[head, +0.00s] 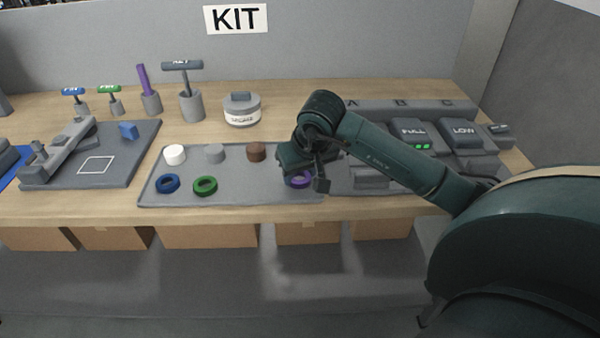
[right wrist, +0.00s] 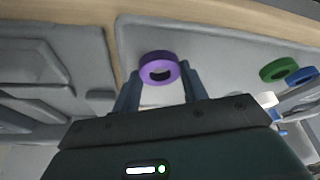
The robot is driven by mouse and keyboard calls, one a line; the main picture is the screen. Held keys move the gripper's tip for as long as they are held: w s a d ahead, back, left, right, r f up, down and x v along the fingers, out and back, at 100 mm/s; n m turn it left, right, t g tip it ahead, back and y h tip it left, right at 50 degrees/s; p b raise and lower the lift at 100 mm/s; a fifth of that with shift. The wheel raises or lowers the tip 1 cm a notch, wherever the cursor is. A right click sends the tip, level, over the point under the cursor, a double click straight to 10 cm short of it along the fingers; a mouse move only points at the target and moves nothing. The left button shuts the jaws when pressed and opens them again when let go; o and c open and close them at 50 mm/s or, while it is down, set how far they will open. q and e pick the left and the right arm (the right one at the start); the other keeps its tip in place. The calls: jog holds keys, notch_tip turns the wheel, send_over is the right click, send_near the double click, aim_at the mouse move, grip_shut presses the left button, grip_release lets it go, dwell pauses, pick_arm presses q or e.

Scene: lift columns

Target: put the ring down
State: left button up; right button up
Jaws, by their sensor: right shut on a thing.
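A purple ring (head: 300,182) is at the right end of the grey tray (head: 240,191), partly hidden by my right gripper (head: 306,178). In the right wrist view the purple ring (right wrist: 146,70) sits between the two fingers of my right gripper (right wrist: 160,84), which is shut on it. The ring is over the tray or touching it; I cannot tell whether there is a gap beneath. My left gripper is not in view.
A blue ring (head: 168,183) and a green ring (head: 205,186) lie in the tray's front row. White (head: 175,154), grey (head: 214,153) and brown (head: 256,151) pucks stand behind. A grey fixture (head: 371,178) is close on the right. The tray is bare between the green and purple rings.

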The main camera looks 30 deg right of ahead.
jog(key=shift+f, duration=0.3)
jog(key=shift+f, duration=0.2)
jog(key=o, duration=0.8)
jog(key=shift+r, duration=0.15)
